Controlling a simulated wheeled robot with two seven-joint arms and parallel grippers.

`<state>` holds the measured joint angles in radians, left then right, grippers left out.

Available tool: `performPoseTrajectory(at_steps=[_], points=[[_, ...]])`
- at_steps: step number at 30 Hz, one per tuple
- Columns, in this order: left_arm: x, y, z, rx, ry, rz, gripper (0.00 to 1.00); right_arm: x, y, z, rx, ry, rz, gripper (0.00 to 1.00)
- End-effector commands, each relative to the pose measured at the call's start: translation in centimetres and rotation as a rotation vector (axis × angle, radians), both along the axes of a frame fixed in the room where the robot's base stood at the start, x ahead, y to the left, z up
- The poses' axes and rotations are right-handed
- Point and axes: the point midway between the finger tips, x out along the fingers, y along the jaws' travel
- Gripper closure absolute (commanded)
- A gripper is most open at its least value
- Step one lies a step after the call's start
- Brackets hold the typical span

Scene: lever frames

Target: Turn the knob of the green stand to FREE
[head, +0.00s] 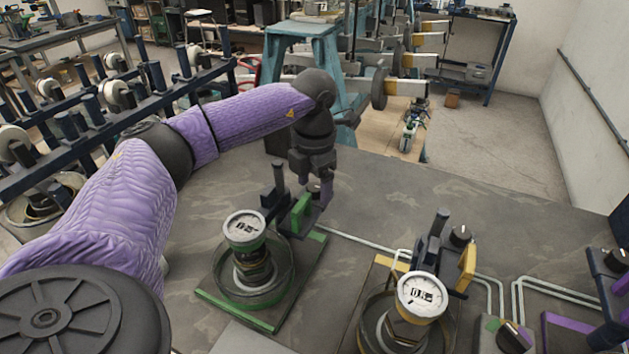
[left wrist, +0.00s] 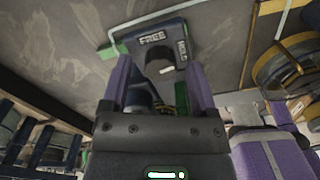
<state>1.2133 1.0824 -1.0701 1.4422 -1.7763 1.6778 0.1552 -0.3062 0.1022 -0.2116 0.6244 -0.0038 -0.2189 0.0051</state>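The green stand (head: 262,312) is on the bench in the head view, with a green-trimmed base, a round gauge and a dark upright at its back. My left gripper (head: 321,196) points down at the back of this stand, by its green plate (head: 300,212), and covers the knob there. In the left wrist view, a dark label plate (left wrist: 150,38) reads FREE at the top and HOLD at the right. My left gripper (left wrist: 158,92) has its two purple fingers apart below these labels. A short white mark (left wrist: 166,70) shows between them; the knob's outline and any contact are unclear.
A yellow stand (head: 421,297) with a gauge and knob stands right of the green one. A purple-trimmed stand (head: 570,323) is at the right edge. Pale tubes (head: 365,243) run along the bench. Bare bench lies behind the green stand.

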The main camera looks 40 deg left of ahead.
Motion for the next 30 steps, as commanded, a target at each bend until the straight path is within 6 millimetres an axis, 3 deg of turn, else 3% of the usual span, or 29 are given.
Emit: performPoseTrajectory(at_steps=[1, 2, 10, 20, 30], points=[[0.0, 0.0, 0.0, 0.000, 0.000, 0.000, 0.35, 0.0, 0.0, 0.0, 0.000, 0.000, 0.000, 0.03], [0.0, 0.0, 0.0, 0.000, 0.000, 0.000, 0.42, 0.0, 0.0, 0.0, 0.000, 0.000, 0.000, 0.03], [0.0, 0.0, 0.0, 0.000, -0.001, 0.000, 0.99, 0.0, 0.0, 0.0, -0.001, -0.001, 0.000, 0.03], [0.0, 0.0, 0.2, 0.000, -0.002, 0.025, 1.00, 0.1, -0.1, 0.4, -0.001, -0.002, 0.000, 0.03], [0.0, -0.1, 0.5, -0.001, -0.002, 0.238, 1.00, 0.4, -0.1, 2.8, -0.004, -0.010, 0.002, 0.03]])
